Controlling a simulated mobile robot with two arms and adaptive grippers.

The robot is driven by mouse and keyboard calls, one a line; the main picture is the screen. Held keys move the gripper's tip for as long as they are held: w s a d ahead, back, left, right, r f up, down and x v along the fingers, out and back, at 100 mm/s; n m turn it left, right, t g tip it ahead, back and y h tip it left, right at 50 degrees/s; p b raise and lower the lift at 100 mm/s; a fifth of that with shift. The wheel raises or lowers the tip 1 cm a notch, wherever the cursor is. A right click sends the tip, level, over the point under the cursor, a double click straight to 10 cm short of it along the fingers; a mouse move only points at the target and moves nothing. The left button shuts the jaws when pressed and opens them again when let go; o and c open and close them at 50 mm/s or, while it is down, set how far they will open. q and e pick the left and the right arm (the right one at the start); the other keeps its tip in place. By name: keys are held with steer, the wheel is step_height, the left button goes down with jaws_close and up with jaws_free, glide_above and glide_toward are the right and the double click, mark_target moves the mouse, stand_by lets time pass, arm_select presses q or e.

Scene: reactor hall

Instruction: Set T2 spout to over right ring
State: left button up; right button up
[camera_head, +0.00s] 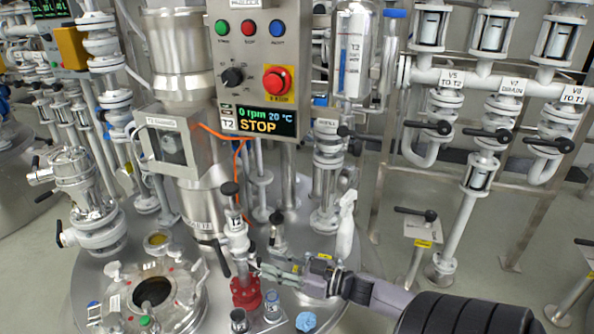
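The T2 vessel's valve column (240,245) stands on a red flanged base (246,294) on the steel lid. I take the spout to be part of this column, but its outlet and direction are hard to make out. Two small metal, ring-like holders stand in front of the red base, a left one (238,320) and a right one (272,305). My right gripper (266,261) reaches in from the right, just beside the column. Its two fingers appear apart, with a gap between them. Contact with the column cannot be told. My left gripper is not in view.
An open round manhole (153,293) is at the lower left of the lid. The T2 control panel (258,75) reads 0 rpm, 20 °C, STOP and hangs above. A white spray bottle (346,225) stands behind my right gripper. A blue cap (306,321) lies at the front.

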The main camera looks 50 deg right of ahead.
steer(key=v, duration=0.7)
steer(key=shift+s, duration=0.2)
steer(key=shift+d, duration=0.1)
